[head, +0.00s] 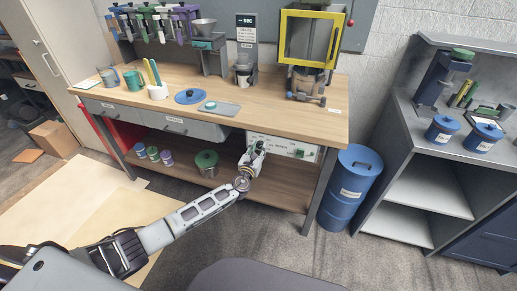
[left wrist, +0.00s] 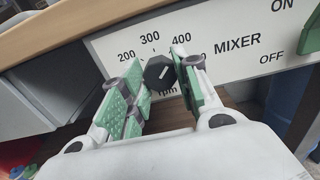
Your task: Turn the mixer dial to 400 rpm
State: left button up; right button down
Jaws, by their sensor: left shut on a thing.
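The mixer panel (head: 283,147) is a white box front under the workbench top. In the left wrist view the panel (left wrist: 222,25) reads 200, 300, 400, rpm, MIXER, ON and OFF. The black mixer dial (left wrist: 160,73) sits below the numbers, and its white mark slants toward the upper right, roughly toward the 400 side. My left gripper (head: 255,150) is at the panel's left end; in the left wrist view its green-padded fingers (left wrist: 158,77) are shut on the dial, one on each side. In the head view the dial is hidden by the gripper. My right gripper is not in view.
A green switch (left wrist: 314,38) stands on the panel's right, by ON and OFF. A drawer (head: 165,121) is left of the panel. A green-lidded pot (head: 206,162) stands on the lower shelf. A blue drum (head: 349,190) stands right of the bench.

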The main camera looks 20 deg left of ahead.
pick_arm(q)
jog(key=shift+s+f, duration=0.1)
jog(key=shift+f, duration=0.1)
jog(key=o, duration=1)
jog(key=shift+r, duration=0.1)
jog(key=shift+s, duration=0.1)
jog(key=shift+s+a, duration=0.2)
jog(key=shift+s, duration=5.65)
